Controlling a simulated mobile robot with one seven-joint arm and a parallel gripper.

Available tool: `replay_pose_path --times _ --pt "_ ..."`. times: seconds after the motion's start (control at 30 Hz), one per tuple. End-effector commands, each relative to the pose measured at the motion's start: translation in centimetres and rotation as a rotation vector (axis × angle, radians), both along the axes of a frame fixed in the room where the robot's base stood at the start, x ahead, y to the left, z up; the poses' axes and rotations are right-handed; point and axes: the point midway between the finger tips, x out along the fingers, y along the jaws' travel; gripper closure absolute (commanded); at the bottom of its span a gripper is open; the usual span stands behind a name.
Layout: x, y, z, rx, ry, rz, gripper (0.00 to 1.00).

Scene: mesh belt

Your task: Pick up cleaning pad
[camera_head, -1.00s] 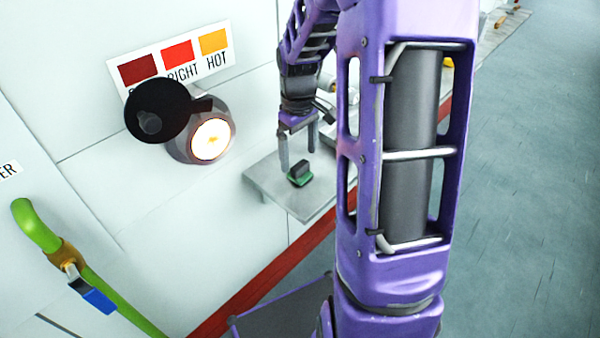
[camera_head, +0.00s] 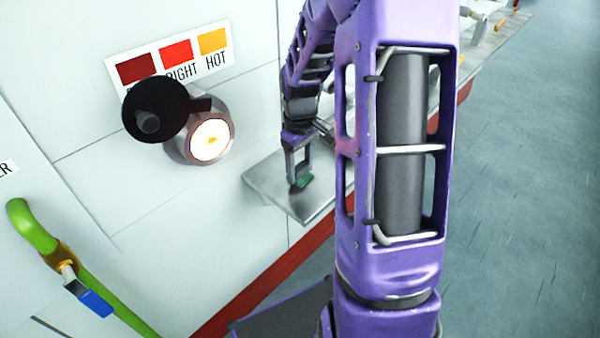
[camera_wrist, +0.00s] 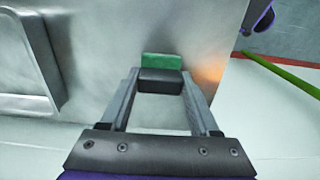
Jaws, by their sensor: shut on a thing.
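The cleaning pad is a small block with a dark grip and a green base. In the head view the cleaning pad (camera_head: 303,182) is at my gripper's fingertips, over the grey metal shelf (camera_head: 290,203). In the wrist view the pad's green part (camera_wrist: 161,61) shows beyond its dark part, which sits between the fingertips. My gripper (camera_head: 298,176) points down and is shut on the pad; its two fingers also show in the wrist view (camera_wrist: 160,82). I cannot tell whether the pad touches the shelf.
A round lamp (camera_head: 210,139) with a black disc (camera_head: 155,108) juts from the white wall left of the shelf. A green pipe (camera_head: 36,230) with a blue-handled valve (camera_head: 97,303) is at lower left. A metal tray-like recess (camera_wrist: 22,60) lies at left in the wrist view.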

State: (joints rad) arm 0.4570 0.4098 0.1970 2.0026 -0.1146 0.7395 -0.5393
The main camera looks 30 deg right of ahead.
Motion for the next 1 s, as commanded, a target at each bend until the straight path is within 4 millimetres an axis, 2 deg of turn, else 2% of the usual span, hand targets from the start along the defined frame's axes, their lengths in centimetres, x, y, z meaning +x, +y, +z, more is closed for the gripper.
replay_pose_path --times 0.03,0.1,0.13,0.37,0.47,0.8,1.0 --pt "0.0 0.0 0.0 0.0 0.0 0.0 0.78" --pt "0.0 0.0 0.0 0.0 0.0 0.0 0.91" --pt "0.0 0.0 0.0 0.0 0.0 0.0 0.92" --pt "0.0 0.0 0.3 -0.001 -0.001 0.0 0.93" --pt "0.1 0.0 1.5 -0.002 -0.004 0.0 0.93" --pt "0.1 0.0 8.1 -0.002 -0.004 0.0 0.93" --pt "0.0 0.0 9.9 -0.002 -0.001 0.0 0.93"
